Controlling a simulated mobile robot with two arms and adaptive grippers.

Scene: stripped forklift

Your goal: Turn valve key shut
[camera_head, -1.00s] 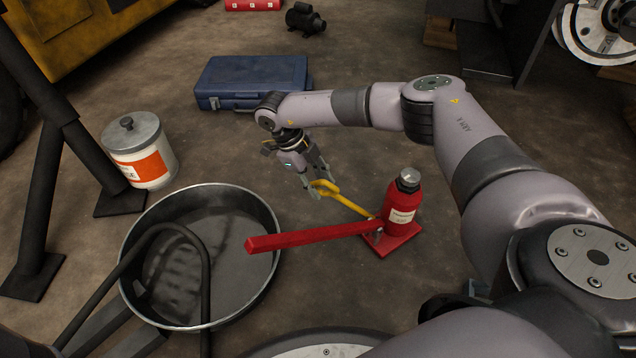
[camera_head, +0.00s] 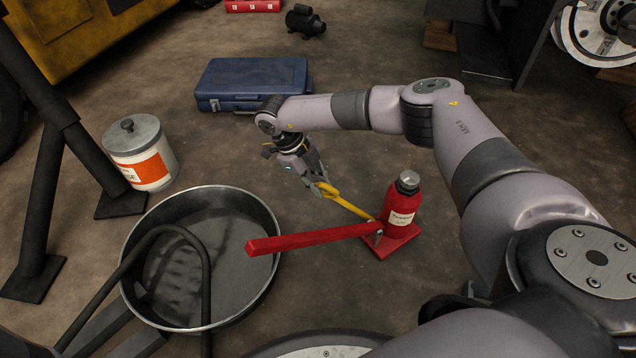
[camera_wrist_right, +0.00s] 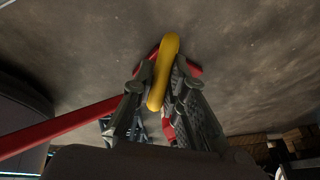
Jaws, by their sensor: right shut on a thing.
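In the right wrist view the yellow key (camera_wrist_right: 165,70) lies between the two fingers (camera_wrist_right: 160,95). The key's far end meets the jack near its base; the exact joint is too small to make out. The jack stands upright on its red base plate. My left gripper does not show.
The jack's long red handle (camera_head: 310,240) reaches left over the rim of a round drain pan (camera_head: 272,213). A blue case (camera_head: 252,80) lies behind my right gripper. A white can (camera_head: 145,165) with an orange label and a black stand (camera_head: 50,180) are at left.

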